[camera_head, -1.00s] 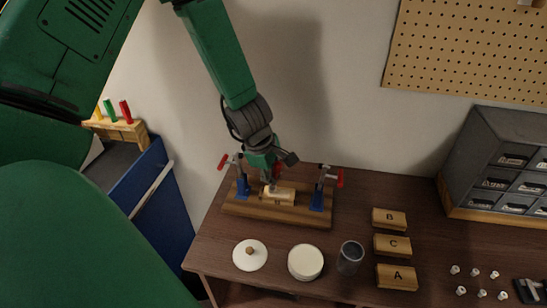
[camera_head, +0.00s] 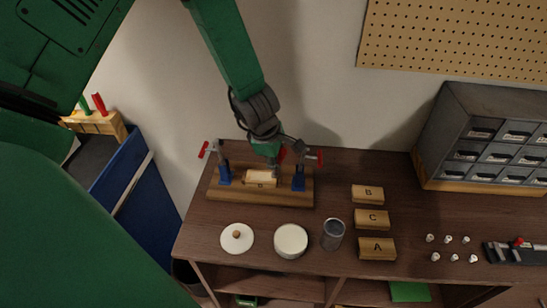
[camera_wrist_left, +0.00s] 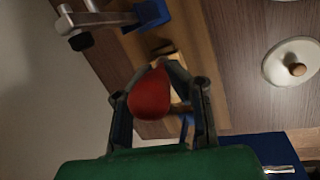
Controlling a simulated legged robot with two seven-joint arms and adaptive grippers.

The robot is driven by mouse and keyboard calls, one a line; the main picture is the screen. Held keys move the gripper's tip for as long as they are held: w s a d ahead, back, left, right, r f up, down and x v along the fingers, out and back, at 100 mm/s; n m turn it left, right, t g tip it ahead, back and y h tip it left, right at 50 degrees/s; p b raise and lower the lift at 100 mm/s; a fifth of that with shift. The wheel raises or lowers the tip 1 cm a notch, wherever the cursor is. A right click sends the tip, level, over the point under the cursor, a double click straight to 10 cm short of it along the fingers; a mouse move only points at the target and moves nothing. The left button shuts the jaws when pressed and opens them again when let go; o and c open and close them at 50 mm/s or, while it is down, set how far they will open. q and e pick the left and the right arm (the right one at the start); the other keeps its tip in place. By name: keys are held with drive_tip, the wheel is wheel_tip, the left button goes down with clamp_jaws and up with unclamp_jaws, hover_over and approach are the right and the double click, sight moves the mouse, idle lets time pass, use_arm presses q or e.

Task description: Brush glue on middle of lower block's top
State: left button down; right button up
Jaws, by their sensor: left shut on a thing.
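A pale wooden lower block (camera_head: 260,180) lies on a brown wooden base (camera_head: 235,195) between two blue clamps. My left gripper (camera_head: 272,164) is over the right part of the block, pointing down. In the left wrist view its fingers (camera_wrist_left: 163,100) are shut on the brush, whose rounded red handle (camera_wrist_left: 150,96) faces the camera. The red handle also shows beside the gripper in the head view (camera_head: 282,155). The brush tip is hard to make out, so I cannot tell if it touches the block. Part of the block (camera_wrist_left: 178,84) shows behind the handle. My right gripper is not in view.
The blue clamps (camera_head: 224,174) and (camera_head: 299,178) stand close on both sides of the block. In front are a white lid with a knob (camera_head: 237,239), a white-topped jar (camera_head: 291,241) and a dark glass (camera_head: 333,234). Wooden blocks B, C and A (camera_head: 377,249) lie to the right.

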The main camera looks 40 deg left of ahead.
use_arm(q)
drive_tip(key=shift+a+r+p, duration=0.2)
drive_tip(key=shift+r+p, duration=0.8)
drive_tip(key=shift+r, duration=0.1)
drive_tip(key=shift+d+r, duration=0.15)
drive_tip(key=shift+r, duration=0.6)
wheel_tip(320, 180, up, 2)
drive_tip(key=shift+d+r, duration=0.1)
drive_tip(key=shift+r, duration=0.1)
drive_tip(key=shift+a, duration=0.25)
